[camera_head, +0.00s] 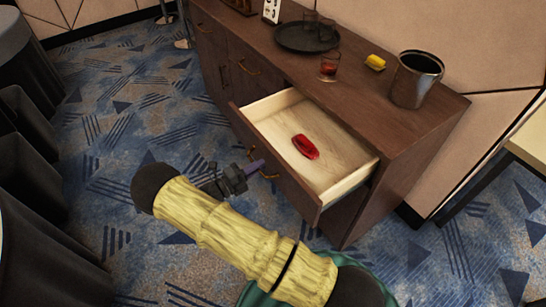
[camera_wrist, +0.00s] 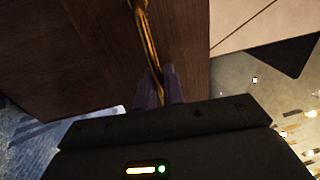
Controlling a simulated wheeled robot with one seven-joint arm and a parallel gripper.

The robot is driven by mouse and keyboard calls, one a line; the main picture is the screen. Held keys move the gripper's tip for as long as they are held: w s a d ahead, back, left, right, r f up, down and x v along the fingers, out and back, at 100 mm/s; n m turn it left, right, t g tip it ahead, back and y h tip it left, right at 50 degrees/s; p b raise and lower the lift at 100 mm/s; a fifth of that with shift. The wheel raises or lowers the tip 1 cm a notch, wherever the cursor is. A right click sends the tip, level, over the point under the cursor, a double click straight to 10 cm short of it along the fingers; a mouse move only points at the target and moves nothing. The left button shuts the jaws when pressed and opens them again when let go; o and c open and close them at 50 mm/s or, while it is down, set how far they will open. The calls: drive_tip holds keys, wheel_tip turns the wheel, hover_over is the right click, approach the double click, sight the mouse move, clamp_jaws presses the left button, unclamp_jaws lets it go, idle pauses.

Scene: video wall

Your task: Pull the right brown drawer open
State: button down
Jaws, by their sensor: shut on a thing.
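The right brown drawer (camera_head: 296,190) of the sideboard is pulled well out, and its pale wooden inside shows in the head view. A red object (camera_head: 306,147) lies on its bottom. My gripper (camera_head: 259,166) is at the drawer's front face, its purple fingers on the brass handle (camera_head: 271,177). In the wrist view the handle (camera_wrist: 146,35) runs down between the two fingertips of my gripper (camera_wrist: 159,85), which is shut on it. The fingers hide part of the handle.
The brown sideboard (camera_head: 405,150) carries a dark tray (camera_head: 306,38), glasses, a yellow item (camera_head: 375,62) and a metal bucket (camera_head: 416,78). Dark seats stand at the left. Patterned blue carpet (camera_head: 120,120) is free between them and the sideboard.

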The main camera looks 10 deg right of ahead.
drive_tip(key=shift+v, duration=1.25)
drive_tip(key=c, duration=1.6)
unclamp_jaws()
drive_tip(key=shift+r, duration=0.1)
drive_tip(key=shift+o, duration=0.2)
drive_tip(key=shift+a, duration=0.1)
drive_tip(key=b+v, duration=0.2)
drive_tip(key=v, duration=1.5)
